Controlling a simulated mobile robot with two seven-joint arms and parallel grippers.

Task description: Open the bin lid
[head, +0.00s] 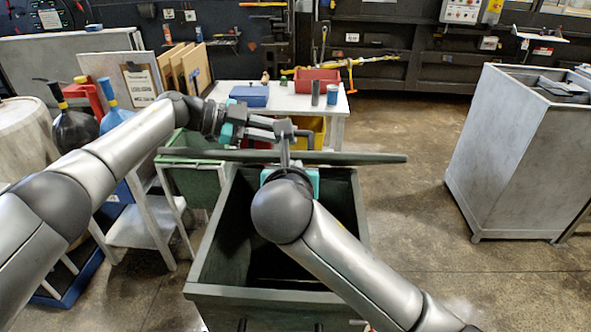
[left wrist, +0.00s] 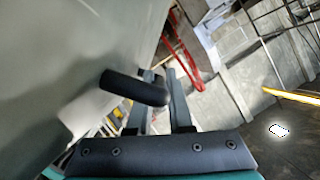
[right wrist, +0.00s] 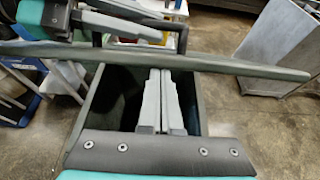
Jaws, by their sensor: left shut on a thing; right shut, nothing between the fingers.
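The dark green bin (head: 207,245) stands in front of me, its dark inside showing. Its lid (head: 380,158) is raised off the near rim and appears almost edge-on across the bin's far part. The lid also fills the left of the left wrist view (left wrist: 70,60). My left gripper (head: 283,130) is shut on the lid's black handle (left wrist: 130,87), on the lid's far side. My right gripper (right wrist: 160,100) is shut and empty, over the bin opening on the near side of the lid. Whether its fingertips touch the lid is unclear.
A white table (head: 335,108) behind the bin carries a red bin (head: 318,80), a blue box (head: 249,96) and cups. A grey cabinet (head: 505,150) stands at right. A small grey side table (head: 145,225) is at left. Floor between bin and cabinet is clear.

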